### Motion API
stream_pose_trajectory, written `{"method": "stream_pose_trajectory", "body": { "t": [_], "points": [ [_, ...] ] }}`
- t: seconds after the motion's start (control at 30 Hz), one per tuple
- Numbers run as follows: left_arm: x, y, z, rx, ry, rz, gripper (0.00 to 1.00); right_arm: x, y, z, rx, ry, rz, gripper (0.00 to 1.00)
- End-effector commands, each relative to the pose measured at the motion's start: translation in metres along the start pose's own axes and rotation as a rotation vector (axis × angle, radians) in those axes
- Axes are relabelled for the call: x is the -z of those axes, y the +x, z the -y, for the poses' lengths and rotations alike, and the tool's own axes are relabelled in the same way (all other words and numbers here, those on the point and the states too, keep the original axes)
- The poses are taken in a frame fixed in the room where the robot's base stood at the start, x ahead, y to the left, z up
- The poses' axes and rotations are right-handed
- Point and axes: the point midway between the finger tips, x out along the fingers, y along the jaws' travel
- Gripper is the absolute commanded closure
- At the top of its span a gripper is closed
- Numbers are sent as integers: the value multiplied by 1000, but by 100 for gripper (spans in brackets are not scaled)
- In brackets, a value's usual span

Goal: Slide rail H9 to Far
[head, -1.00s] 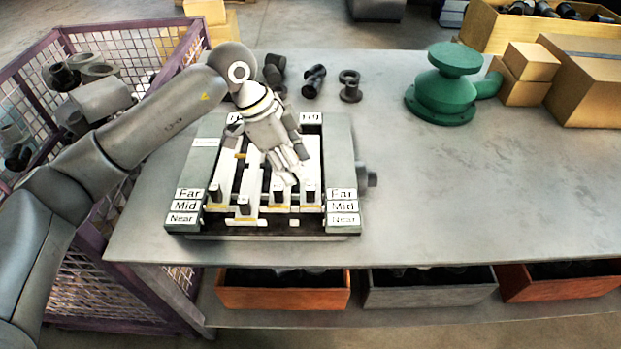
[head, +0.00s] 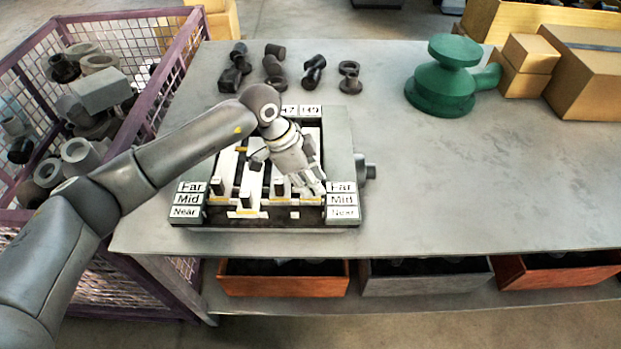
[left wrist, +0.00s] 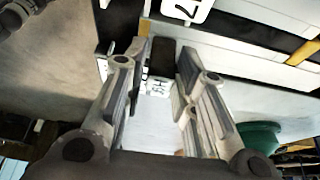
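The slide-rail fixture (head: 345,130) stands on the bench, with white rails running front to back and Far, Mid and Near labels on both sides. The H9 label (head: 310,110) is at the back right. The rightmost rail, in line with it, is mostly covered by my left gripper (head: 318,187). In the left wrist view, my left gripper (left wrist: 162,62) is open, with a dark upright handle (left wrist: 160,60) between its fingertips. Small gaps seem to remain; contact cannot be told. The other rails' dark handles (head: 279,187) stand to the left. My right gripper is out of view.
A green pump-like part (head: 445,82) and cardboard boxes (head: 580,75) stand at the right. Several dark parts (head: 313,70) lie behind the fixture. A purple mesh bin (head: 60,130) is at the left. The bench right of the fixture is clear.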

Motion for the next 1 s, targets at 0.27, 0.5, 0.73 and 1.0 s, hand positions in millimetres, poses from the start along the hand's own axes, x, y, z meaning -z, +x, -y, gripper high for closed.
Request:
{"method": "stream_pose_trajectory", "body": {
  "t": [0.27, 0.5, 0.73, 1.0],
  "points": [
    [0, -1, 0, 0, 0, 0, 100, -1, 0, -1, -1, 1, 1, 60],
    [0, 1, 7, 3, 0, -1, 100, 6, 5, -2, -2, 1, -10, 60],
    [-1, 1, 34, 4, -1, 1, 100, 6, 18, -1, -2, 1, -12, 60],
    [0, -2, 41, 6, 1, -1, 100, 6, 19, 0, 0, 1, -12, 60]
  ]
}}
